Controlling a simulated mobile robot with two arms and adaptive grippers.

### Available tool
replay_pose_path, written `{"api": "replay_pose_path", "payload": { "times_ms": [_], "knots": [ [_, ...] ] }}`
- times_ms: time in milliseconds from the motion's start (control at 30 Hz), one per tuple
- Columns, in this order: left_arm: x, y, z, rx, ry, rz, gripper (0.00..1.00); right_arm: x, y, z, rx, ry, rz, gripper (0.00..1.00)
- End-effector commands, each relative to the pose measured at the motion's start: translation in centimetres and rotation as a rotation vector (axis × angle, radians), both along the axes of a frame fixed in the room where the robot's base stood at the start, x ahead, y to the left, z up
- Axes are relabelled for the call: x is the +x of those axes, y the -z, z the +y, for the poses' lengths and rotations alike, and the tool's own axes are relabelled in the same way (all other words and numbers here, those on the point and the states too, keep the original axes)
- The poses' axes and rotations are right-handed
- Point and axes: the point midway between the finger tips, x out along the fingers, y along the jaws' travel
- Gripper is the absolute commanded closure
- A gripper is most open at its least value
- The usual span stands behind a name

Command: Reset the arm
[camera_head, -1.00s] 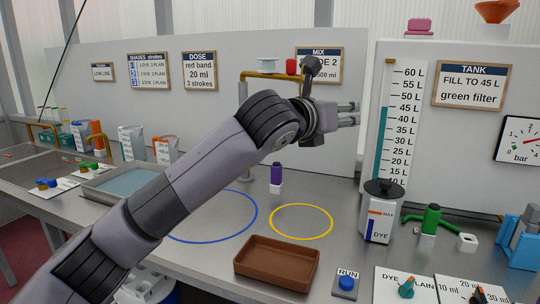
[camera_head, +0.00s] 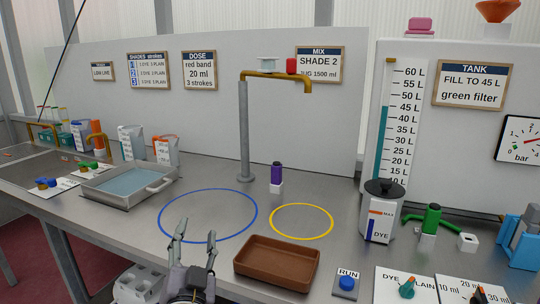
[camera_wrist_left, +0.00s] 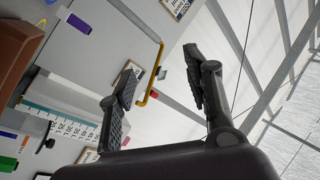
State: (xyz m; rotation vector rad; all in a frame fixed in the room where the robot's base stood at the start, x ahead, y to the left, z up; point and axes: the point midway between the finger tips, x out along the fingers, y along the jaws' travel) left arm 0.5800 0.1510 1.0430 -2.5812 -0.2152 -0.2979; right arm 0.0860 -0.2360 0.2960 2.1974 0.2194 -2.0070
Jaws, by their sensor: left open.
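My left gripper (camera_head: 194,246) is low at the front of the bench in the head view. Its two fingers point up and stand apart, with nothing between them. It is left of the brown tray (camera_head: 276,262) and just in front of the blue ring (camera_head: 163,232). In the left wrist view the open gripper (camera_wrist_left: 165,90) also shows empty fingers, with the brown tray (camera_wrist_left: 15,45) at the left edge. My right gripper does not show in either view.
A tap with a brass spout (camera_head: 262,75) stands behind the rings. A purple-topped bottle (camera_head: 277,173) is by the yellow ring (camera_head: 329,222). The DYE container (camera_head: 382,222) and RUN button (camera_head: 346,283) are to the right. A metal basin (camera_head: 110,198) is left. The blue ring is bare inside.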

Motion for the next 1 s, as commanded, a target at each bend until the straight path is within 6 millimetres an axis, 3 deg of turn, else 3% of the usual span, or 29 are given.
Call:
{"api": "replay_pose_path", "payload": {
  "times_ms": [33,200,300,400,600,833,1000],
  "knots": [
    [-1.0,3.8,1.7,-0.058,-0.031,0.116,0.54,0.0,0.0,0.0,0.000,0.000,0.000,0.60],
    [-6.1,15.2,5.4,-0.214,-0.113,0.503,0.54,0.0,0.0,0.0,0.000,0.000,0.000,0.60],
    [-10.6,21.0,6.5,-0.283,-0.139,0.732,0.54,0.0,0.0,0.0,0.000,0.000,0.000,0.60],
    [-15.3,25.3,6.8,-0.333,-0.148,0.931,0.54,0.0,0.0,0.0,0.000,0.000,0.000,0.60],
    [-23.5,30.0,6.4,-0.392,-0.134,1.228,0.54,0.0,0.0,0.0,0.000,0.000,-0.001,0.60],
    [-31.5,32.4,5.5,-0.430,-0.095,1.495,0.54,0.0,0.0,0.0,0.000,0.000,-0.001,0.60],
    [-30.1,36.2,5.3,-0.426,-0.099,1.505,0.54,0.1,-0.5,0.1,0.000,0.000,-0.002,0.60]
  ]
}}
